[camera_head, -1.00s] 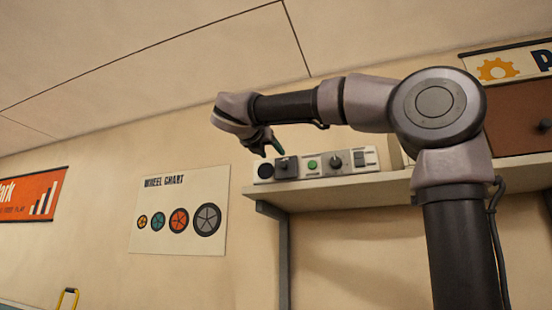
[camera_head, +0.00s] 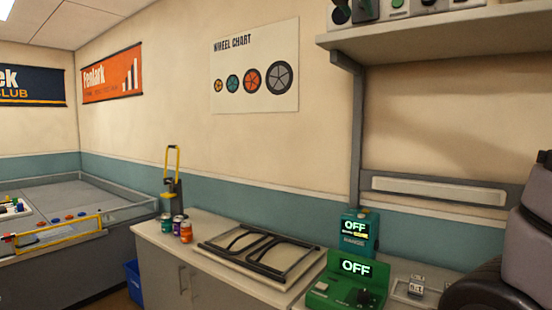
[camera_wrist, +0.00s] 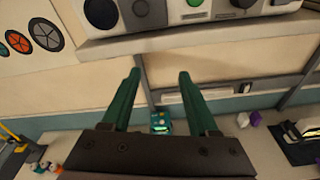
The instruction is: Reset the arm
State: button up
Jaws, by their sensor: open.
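My gripper (camera_wrist: 160,74) shows in the wrist view with its two green fingers apart and nothing between them. It is in front of the wall, below the shelf edge as seen in that view. The control panel (camera_wrist: 193,8) on the shelf lies beyond the fingertips, at the top of the wrist view, partly cut off. In the head view only the lower edge of the panel (camera_head: 398,6) shows at the top right. Part of my arm shows at the right edge of the head view; most of it is out of frame.
The wall shelf (camera_head: 440,37) has a bracket below it. On the counter stand a green device reading OFF (camera_head: 345,290), a teal device reading OFF (camera_head: 358,245), a black frame (camera_head: 262,252) and several cans (camera_head: 178,225). A railed table (camera_head: 110,192) stands at left.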

jog(key=s+d+f+m+g+y, duration=0.35)
jog(key=f+m, duration=0.25)
jog(key=f, duration=0.5)
jog(key=s+d+f+m+g+y, duration=0.2)
jog(key=s+d+f+m, duration=0.15)
jog(key=f+m, duration=0.55)
jog(key=s+a+f+m+y, duration=0.1)
jog(key=s+f+m+y, duration=0.1)
jog(key=s+f+m, duration=0.2)
jog(key=s+a+f+m+y, duration=0.2)
jog(key=s+f+m+y, duration=0.1)
jog(key=f+m, duration=0.8)
jog(key=shift+s+a+f+y, duration=0.2)
jog(key=shift+s+f+y, duration=0.15)
jog(key=shift+s+f, duration=0.5)
jog(key=shift+w+f+g, duration=0.1)
jog(key=shift+g, duration=0.15)
